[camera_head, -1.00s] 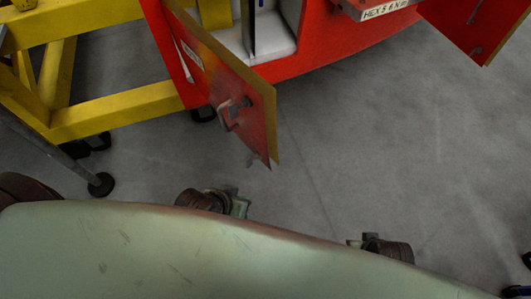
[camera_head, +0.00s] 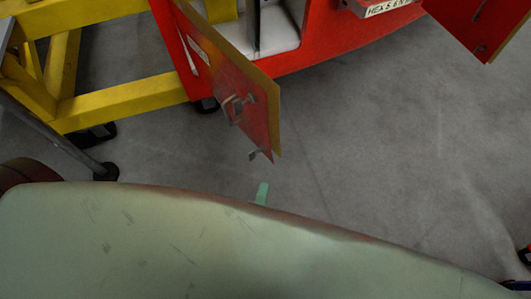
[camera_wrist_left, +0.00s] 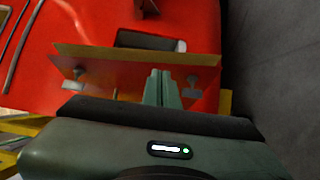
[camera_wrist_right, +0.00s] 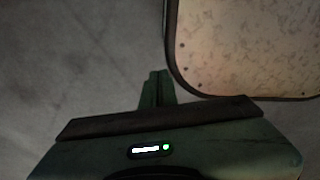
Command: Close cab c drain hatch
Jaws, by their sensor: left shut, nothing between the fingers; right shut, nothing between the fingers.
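An open red hatch door (camera_head: 228,88) with a tan edge hangs out from the red cab body in the head view. It carries a metal latch handle. I cannot read its label, so I cannot tell if it is cab c's. My left gripper (camera_head: 261,193) shows only as a green tip just below the door's lower corner, apart from it in the picture. In the left wrist view the shut, empty fingers (camera_wrist_left: 162,88) overlap the red door (camera_wrist_left: 130,72); contact cannot be told. My right gripper (camera_wrist_right: 156,90) is shut and empty above grey floor.
A yellow frame (camera_head: 120,105) on dark feet stands at the left. The opening (camera_head: 275,28) behind the door has a pale floor. Another red panel (camera_head: 475,25) hangs at the upper right. Grey floor (camera_head: 390,140) lies clear between. A speckled tan panel (camera_wrist_right: 245,45) is beside the right gripper.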

